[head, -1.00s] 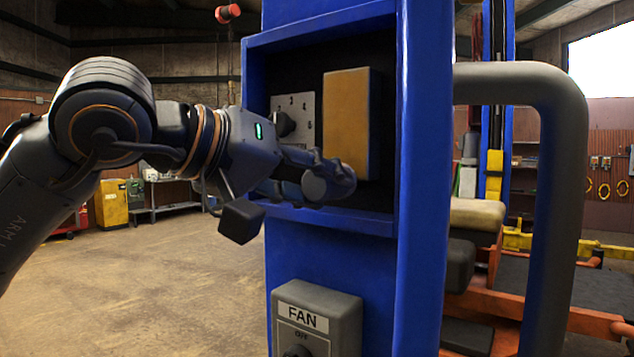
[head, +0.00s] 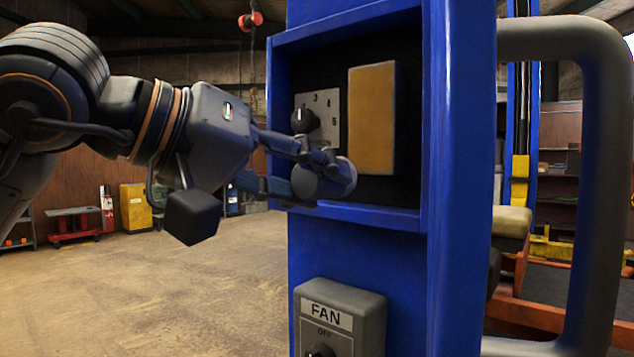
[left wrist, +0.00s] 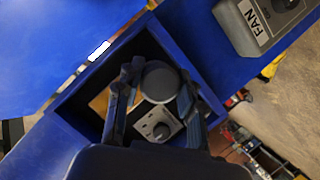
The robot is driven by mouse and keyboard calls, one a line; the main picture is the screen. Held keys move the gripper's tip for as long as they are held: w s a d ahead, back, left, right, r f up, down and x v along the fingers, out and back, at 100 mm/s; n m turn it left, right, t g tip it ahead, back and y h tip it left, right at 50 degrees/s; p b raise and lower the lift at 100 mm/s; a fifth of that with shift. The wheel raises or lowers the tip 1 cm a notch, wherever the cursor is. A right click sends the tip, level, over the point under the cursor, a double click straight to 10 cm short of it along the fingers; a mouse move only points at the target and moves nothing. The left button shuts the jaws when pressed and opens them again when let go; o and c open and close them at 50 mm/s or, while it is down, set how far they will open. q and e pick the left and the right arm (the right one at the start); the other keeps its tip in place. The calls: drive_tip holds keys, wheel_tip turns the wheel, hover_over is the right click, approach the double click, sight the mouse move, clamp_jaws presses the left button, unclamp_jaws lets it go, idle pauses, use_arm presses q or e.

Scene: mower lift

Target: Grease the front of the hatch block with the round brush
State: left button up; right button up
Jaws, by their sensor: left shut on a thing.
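The hatch block (head: 371,118) is an upright yellow-tan block inside the open blue recess of the column. In the left wrist view a small part of the block (left wrist: 99,103) shows left of the fingers. My left gripper (head: 312,160) is shut on the round brush (head: 322,180), a grey round piece with its face towards the right. The brush is at the block's lower left corner; I cannot tell if they touch. It also shows in the left wrist view (left wrist: 160,82) between the fingers. The brush's bristles are not clear. My right gripper is not in view.
A plate with a numbered dial (head: 305,120) is left of the block in the recess. The blue recess frame (head: 370,216) surrounds them closely. A FAN switch box (head: 340,315) sticks out below. A thick grey tube (head: 597,180) stands at right.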

use_arm(q)
drive_tip(key=shift+s+a, duration=0.4)
drive_tip(key=shift+s, duration=0.05)
drive_tip(key=shift+s+a+b, duration=0.35)
drive_tip(key=shift+s+a, duration=0.2)
drive_tip(key=shift+s, duration=0.25)
drive_tip(key=shift+w+d, duration=0.1)
